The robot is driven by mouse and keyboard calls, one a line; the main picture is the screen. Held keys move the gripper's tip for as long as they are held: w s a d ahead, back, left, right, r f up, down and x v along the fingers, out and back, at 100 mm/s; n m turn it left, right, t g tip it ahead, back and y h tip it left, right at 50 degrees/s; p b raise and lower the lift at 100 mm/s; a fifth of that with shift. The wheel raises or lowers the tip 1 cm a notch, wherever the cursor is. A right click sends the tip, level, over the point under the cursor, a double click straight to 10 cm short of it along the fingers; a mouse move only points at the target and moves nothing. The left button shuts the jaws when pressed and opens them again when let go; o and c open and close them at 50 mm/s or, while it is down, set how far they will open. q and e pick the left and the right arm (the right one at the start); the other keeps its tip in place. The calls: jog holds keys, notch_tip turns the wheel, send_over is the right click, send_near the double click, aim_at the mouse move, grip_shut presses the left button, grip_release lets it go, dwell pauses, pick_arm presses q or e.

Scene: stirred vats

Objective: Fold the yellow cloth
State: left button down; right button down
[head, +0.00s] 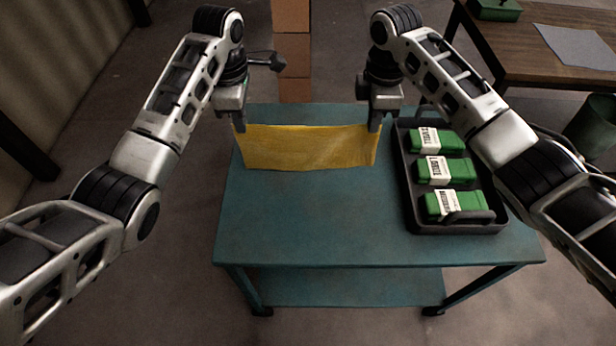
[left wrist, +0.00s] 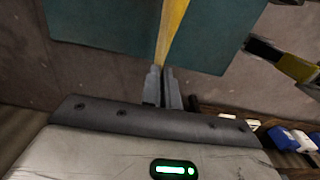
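The yellow cloth (head: 310,148) is stretched between my two grippers over the far part of the teal table (head: 330,220). Its upper edge runs nearly straight and it hangs down as a sheet. I cannot tell whether its lower edge touches the table. My left gripper (head: 240,124) is at the cloth's upper left corner. In the left wrist view the fingers of the left gripper (left wrist: 164,78) are closed together on the cloth (left wrist: 171,30), seen edge-on. My right gripper (head: 376,124) is at the upper right corner and appears closed on it; its fingertips are partly hidden.
A black tray (head: 412,215) with several green labelled boxes (head: 446,170) stands on the table's right side. The table's front and middle are clear. Cardboard boxes (head: 292,50) stand behind the table. A wooden table (head: 530,60) is at the back right.

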pick_arm(q)
jog(key=shift+r, duration=0.6)
pick_arm(e)
jog(key=shift+r, duration=0.6)
